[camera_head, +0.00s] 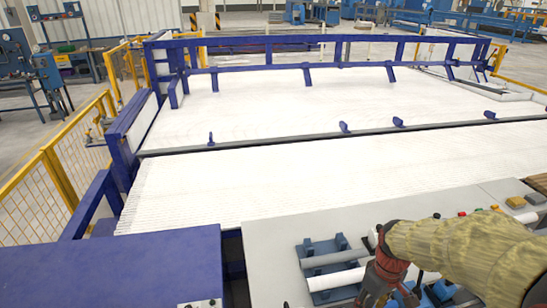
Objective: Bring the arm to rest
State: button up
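My arm comes in from the right under a beige sleeve, ending in a dark red and black wrist. My gripper (385,292) is at the bottom edge, low over the grey-white worktop (272,262). Its fingertips are not clear, so I cannot tell whether it is open or shut. A grey pipe (330,259) and a white pipe (334,280) lie side by side on blue holders (341,242) left of my wrist. The wrist hides their right ends.
A wide bed of white pipes (300,175) fills the middle, with a blue frame (330,78) behind. A blue-topped table (140,270) is at lower left. Yellow mesh fencing (45,185) stands left. Coloured buttons (478,210) line the worktop's far right.

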jog(key=s+a+r+m+t+b, duration=0.2)
jog(key=s+a+r+t, duration=0.1)
jog(key=r, duration=0.4)
jog(key=s+a+r+m+t+b, duration=0.2)
jog(key=s+a+r+m+t, duration=0.1)
jog(key=s+r, duration=0.3)
jog(key=shift+s+a+r+b, duration=0.3)
jog(key=shift+a+r, duration=0.1)
jog(key=shift+r, duration=0.35)
